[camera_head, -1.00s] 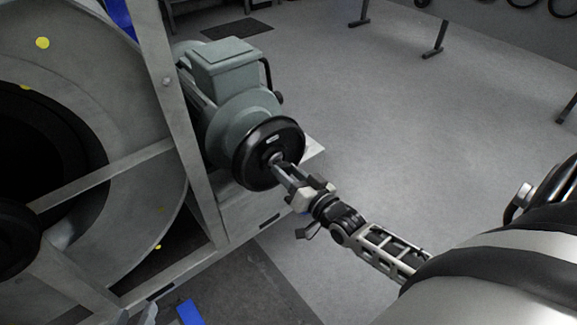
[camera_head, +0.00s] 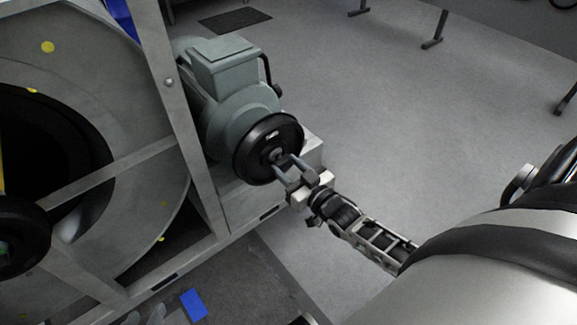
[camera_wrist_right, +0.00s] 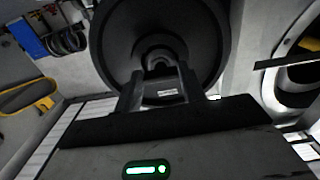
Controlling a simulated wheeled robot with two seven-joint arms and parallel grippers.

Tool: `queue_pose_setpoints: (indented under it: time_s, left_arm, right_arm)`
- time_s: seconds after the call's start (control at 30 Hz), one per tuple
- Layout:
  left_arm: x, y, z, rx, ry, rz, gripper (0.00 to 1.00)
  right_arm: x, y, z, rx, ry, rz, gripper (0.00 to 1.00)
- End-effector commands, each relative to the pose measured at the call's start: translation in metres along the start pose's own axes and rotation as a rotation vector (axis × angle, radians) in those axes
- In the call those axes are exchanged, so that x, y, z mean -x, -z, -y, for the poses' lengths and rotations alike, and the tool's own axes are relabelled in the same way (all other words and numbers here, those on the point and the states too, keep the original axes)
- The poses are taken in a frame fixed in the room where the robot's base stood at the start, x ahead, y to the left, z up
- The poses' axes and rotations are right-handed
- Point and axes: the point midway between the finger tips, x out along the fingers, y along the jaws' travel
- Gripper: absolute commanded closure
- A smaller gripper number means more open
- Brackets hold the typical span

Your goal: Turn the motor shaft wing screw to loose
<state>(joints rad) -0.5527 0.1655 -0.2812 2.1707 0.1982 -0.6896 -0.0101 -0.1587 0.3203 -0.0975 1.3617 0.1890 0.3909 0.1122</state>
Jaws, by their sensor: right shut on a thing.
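The motor (camera_head: 228,85) is a grey-green unit with a black round handwheel-like disc (camera_head: 252,165) on its near end. The motor shaft wing screw (camera_head: 275,156) is at the disc's centre, mostly hidden by my fingers. My right gripper (camera_head: 286,164) points at it, one finger on each side, shut on the wing screw. In the right wrist view the fingers (camera_wrist_right: 160,72) reach the hub of the black disc, with the small screw part between them. My left gripper (camera_head: 143,316) shows only as grey tips at the bottom left edge; its opening is unclear.
A large metal drum (camera_head: 150,110) in a grey frame (camera_head: 185,120) stands left of the motor. A blue piece (camera_head: 193,305) lies on the dark floor area below. The grey floor (camera_head: 400,120) at right is open, with stand legs at the back.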

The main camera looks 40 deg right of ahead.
Motion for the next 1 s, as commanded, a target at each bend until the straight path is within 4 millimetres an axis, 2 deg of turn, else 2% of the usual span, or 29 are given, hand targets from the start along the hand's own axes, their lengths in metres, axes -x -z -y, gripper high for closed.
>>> queue_pose_setpoints:
  time_s: [0.3, 0.33, 0.4, 0.77, 0.87, 1.0]
  left_arm:
    - [0.001, 0.000, -0.001, 0.001, -0.001, -0.002, 0.64]
    - [0.001, 0.001, -0.001, 0.001, -0.001, -0.003, 0.64]
    - [0.001, 0.001, -0.001, 0.002, -0.002, -0.005, 0.64]
    - [0.003, 0.003, -0.002, 0.002, -0.003, -0.006, 0.64]
    - [0.005, 0.004, -0.003, 0.001, -0.003, 0.002, 0.64]
    - [0.006, 0.003, -0.003, 0.004, 0.003, 0.022, 0.64]
  right_arm:
    - [-0.001, 0.002, 0.000, 0.009, 0.001, -0.005, 0.83]
    - [-0.002, 0.002, 0.000, 0.008, 0.001, -0.005, 0.54]
    - [-0.001, 0.002, 0.000, 0.008, 0.001, -0.004, 0.38]
    - [0.005, 0.000, 0.000, 0.004, 0.001, 0.001, 0.38]
    - [0.017, 0.001, 0.000, 0.004, 0.001, 0.004, 0.38]
    - [0.047, 0.001, 0.000, 0.004, 0.000, 0.005, 0.38]
